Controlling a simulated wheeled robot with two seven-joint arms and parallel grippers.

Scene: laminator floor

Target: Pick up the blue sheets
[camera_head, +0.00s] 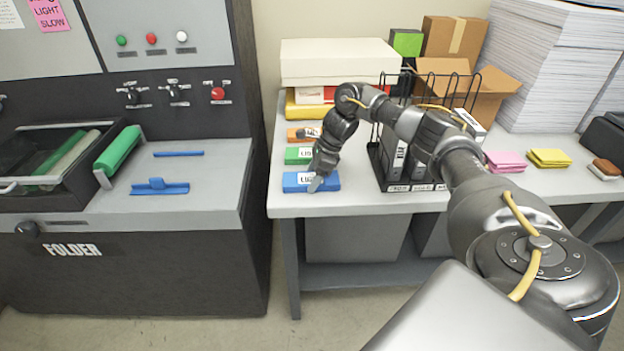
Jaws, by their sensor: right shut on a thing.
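The blue sheets (296,181) are a small flat stack with a white label, lying at the front left edge of the grey table (375,201). My right gripper (315,186) reaches down over their right half, and its fingers cover part of the label. It is shut on the blue sheets, which still look level with the table top; whether they touch it I cannot tell. My left gripper is not in the view.
Green sheets (294,155) and orange sheets (297,135) lie just behind the blue ones. A black wire rack (390,183) with binders stands right of the gripper. Pink (506,163) and yellow pads (549,158) lie further right. The folder machine (130,270) stands left, across a gap.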

